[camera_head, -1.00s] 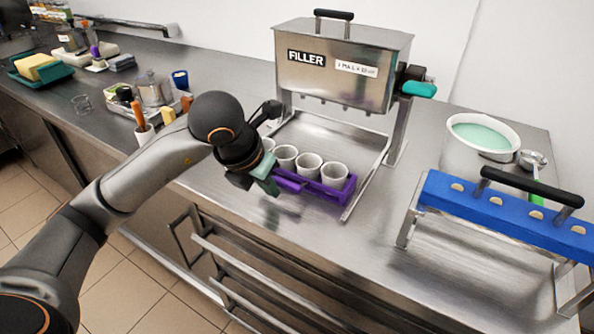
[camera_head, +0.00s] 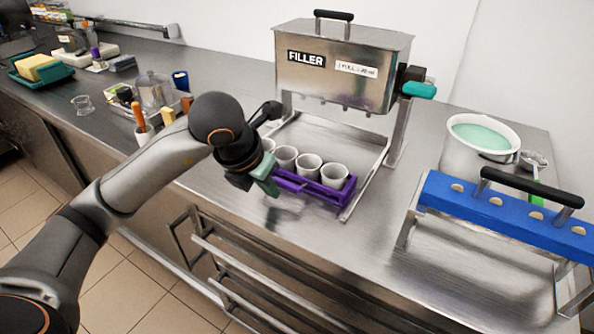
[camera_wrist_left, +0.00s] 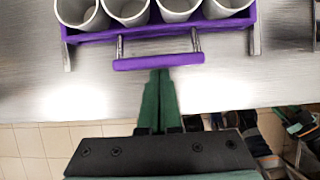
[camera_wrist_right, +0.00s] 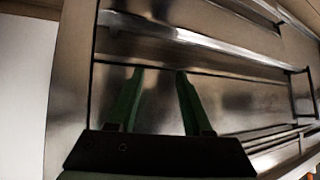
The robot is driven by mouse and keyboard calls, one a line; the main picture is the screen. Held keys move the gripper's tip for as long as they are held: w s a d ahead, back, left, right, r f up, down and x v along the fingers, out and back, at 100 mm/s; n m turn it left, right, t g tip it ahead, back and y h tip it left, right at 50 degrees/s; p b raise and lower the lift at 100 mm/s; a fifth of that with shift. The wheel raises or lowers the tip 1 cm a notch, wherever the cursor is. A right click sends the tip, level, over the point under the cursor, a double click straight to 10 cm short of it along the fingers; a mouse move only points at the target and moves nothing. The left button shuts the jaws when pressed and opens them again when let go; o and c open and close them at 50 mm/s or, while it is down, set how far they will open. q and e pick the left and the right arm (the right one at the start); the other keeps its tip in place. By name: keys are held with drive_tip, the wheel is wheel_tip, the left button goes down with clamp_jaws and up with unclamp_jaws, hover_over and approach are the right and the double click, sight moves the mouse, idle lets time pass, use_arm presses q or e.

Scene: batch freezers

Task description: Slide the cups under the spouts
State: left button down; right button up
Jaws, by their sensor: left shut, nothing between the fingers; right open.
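A purple rack (camera_head: 318,195) holds a row of several white cups (camera_head: 334,176) at the front of the metal tray below the filler (camera_head: 340,68). The filler's spouts (camera_head: 347,107) are above and behind the cups. In the left wrist view, the rack's purple handle (camera_wrist_left: 158,63) sticks out towards my left gripper (camera_wrist_left: 160,75). That gripper is shut and empty, its fingertips at the handle's near side; I cannot tell whether they touch it. In the head view my left gripper (camera_head: 272,187) is at the rack's left front. My right gripper (camera_wrist_right: 155,75) is open and empty, facing metal cabinet fronts.
A blue rack with a black handle (camera_head: 510,212) stands at the right. A tub of green mix (camera_head: 482,137) and a scoop (camera_head: 532,160) are behind it. Jars and tools (camera_head: 150,95) stand at the left. The tray's side rails (camera_head: 368,180) flank the rack.

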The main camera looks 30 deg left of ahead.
sight(298, 156)
idle(0.6)
use_arm(q)
drive_tip(key=shift+w, duration=0.8)
drive_tip(key=shift+w+d+p, duration=0.2)
drive_tip(key=shift+w+p, duration=0.05)
drive_tip(key=shift+w, duration=1.95)
drive_tip(key=shift+w+d+p, duration=0.2)
drive_tip(key=shift+w, duration=2)
drive_tip(key=shift+w+d, duration=0.1)
drive_tip(key=shift+w, duration=1.55)
drive_tip(key=shift+w+d+p, duration=0.15)
drive_tip(key=shift+w+p, duration=0.35)
drive_tip(key=shift+w, duration=1.2)
drive_tip(key=shift+s, duration=0.2)
drive_tip(key=shift+s+r, duration=0.1)
drive_tip(key=shift+s, duration=0.4)
